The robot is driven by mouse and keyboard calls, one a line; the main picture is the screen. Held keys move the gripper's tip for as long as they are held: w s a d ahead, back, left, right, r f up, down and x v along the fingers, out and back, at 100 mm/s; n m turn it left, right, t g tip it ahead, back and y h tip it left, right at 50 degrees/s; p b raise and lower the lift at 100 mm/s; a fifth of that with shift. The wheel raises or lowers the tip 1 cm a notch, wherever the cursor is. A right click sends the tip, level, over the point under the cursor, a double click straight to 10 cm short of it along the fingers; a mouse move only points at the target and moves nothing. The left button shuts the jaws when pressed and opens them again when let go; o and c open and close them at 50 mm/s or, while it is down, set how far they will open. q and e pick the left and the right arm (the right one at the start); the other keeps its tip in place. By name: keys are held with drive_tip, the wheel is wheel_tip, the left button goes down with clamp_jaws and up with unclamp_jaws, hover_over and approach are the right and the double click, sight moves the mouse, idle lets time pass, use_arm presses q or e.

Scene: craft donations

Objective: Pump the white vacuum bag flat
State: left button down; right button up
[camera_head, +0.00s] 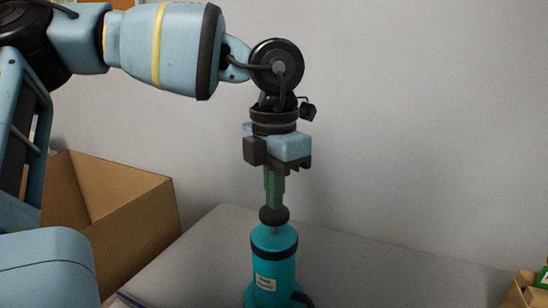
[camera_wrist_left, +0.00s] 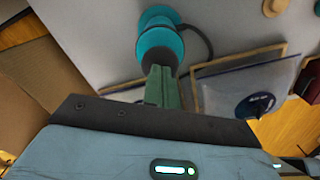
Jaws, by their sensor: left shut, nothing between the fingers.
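A teal hand pump (camera_head: 274,262) with a dark band, a small label and a dark round knob (camera_head: 273,215) on top stands upright on the grey table. My left gripper (camera_head: 273,200) points straight down over it, its green fingers shut and empty, the tips at the knob. Whether they press on it I cannot tell. In the left wrist view the pump (camera_wrist_left: 160,42) is just beyond the fingers (camera_wrist_left: 159,85), and a dark hose (camera_wrist_left: 203,38) leaves it. A pale bag (camera_wrist_left: 223,92) with a blue round valve (camera_wrist_left: 255,105) lies to the right, partly hidden by my gripper. My right gripper is out of view.
An open cardboard box (camera_head: 125,215) stands at the left, beside the table (camera_head: 200,262). A small box (camera_head: 522,290) with green items is at the right edge. The table right of the pump looks clear. A plain wall is behind.

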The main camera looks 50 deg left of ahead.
use_arm(q)
wheel_tip(320, 180, up, 4)
drive_tip(key=shift+r+p, duration=0.1)
drive_tip(key=shift+p, duration=1.1)
wheel_tip(320, 180, up, 3)
drive_tip(key=shift+f+p, duration=0.1)
drive_tip(key=shift+p, duration=0.9)
wheel_tip(320, 180, up, 3)
drive_tip(key=shift+r+p, duration=0.1)
drive_tip(key=shift+p, duration=1)
drive_tip(key=shift+f, duration=0.2)
